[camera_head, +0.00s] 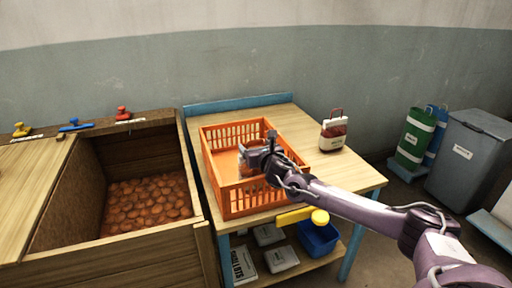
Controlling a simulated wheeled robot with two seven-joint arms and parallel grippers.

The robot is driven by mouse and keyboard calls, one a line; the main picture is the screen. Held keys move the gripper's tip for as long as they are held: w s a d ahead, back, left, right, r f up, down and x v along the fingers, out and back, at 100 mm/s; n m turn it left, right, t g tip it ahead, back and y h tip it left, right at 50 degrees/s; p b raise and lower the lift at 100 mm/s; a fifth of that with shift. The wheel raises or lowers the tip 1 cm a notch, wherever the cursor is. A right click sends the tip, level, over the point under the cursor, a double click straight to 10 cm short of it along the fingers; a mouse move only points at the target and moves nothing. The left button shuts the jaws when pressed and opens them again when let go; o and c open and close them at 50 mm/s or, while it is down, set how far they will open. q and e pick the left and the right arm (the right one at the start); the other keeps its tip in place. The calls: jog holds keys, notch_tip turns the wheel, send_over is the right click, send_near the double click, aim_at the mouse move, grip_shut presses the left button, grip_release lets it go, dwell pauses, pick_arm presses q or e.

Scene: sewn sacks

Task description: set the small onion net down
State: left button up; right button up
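My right gripper (257,150) is over the orange crate (232,205), pointing to the left, with its arm coming in from the lower right. Something brownish orange shows at its fingers. It is too small to tell whether this is the small onion net or whether the fingers are shut on it. A small dark red and white bag (333,131) with a red handle stands upright on the table, to the right of the crate and apart from it. My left gripper is not in view.
The wooden table (347,175) has bare room around the bag. A wooden bin (50,200) of onions (147,205) stands at left. A blue tub (319,238) sits below the table. A green sack (413,140) and a grey bin (468,160) stand at right.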

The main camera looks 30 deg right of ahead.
jog(key=shift+r, duration=0.2)
jog(key=shift+s+f, duration=0.1)
jog(key=shift+s, duration=0.15)
jog(key=b+v, duration=0.1)
jog(key=v, duration=1)
jog(key=shift+s, duration=0.3)
jog(key=shift+a, duration=0.1)
